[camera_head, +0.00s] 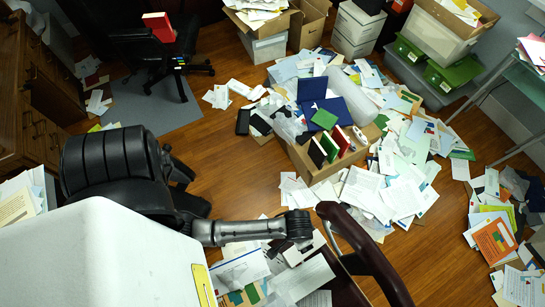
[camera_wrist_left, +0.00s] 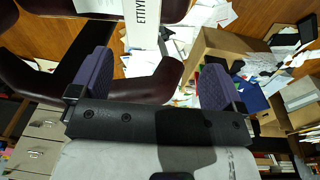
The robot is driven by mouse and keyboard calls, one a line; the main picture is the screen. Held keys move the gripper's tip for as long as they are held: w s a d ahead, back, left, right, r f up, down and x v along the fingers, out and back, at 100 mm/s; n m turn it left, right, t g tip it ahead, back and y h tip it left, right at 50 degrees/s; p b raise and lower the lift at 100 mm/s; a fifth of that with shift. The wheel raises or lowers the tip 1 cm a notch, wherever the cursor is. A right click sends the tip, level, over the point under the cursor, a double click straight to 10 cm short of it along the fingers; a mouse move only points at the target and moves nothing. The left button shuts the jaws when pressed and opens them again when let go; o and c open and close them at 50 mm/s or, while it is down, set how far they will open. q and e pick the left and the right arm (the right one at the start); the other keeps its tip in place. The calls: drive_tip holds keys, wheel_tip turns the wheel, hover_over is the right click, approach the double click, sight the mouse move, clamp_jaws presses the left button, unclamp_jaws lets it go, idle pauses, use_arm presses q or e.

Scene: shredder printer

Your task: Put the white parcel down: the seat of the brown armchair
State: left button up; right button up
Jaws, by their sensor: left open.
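The brown armchair (camera_head: 365,252) is at the lower middle of the head view, where a curved armrest shows and most of the seat is cut off or hidden. In the left wrist view its dark maroon parts (camera_wrist_left: 85,84) curve behind my fingers. A white parcel (camera_wrist_left: 142,26) with dark lettering is at the top of the left wrist view, beyond my fingertips and apart from them; what supports it cannot be told. My left gripper (camera_wrist_left: 155,75) is open and empty, with purple pads. It hangs beside the armrest in the head view (camera_head: 303,232). My right gripper is not in view.
An open cardboard box (camera_head: 327,170) with books and folders stands amid heaped papers. A black office chair (camera_head: 160,45) is at the upper left. Green and white bins (camera_head: 452,72) stand at the upper right. Bare wooden floor (camera_head: 235,130) shows left of the heap.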

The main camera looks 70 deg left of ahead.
use_arm(q)
drive_tip(key=s+a+r+m+t, duration=0.1)
drive_tip(key=s+a+r, duration=0.3)
drive_tip(key=r, duration=0.2)
drive_tip(key=s+a+r+m+t, duration=0.1)
drive_tip(key=s+a+r+m, duration=0.1)
drive_tip(key=r, duration=0.5)
drive_tip(key=shift+s+a+r+t, duration=0.3)
drive_tip(key=shift+s+a, duration=0.6)
drive_tip(key=shift+a, duration=0.35)
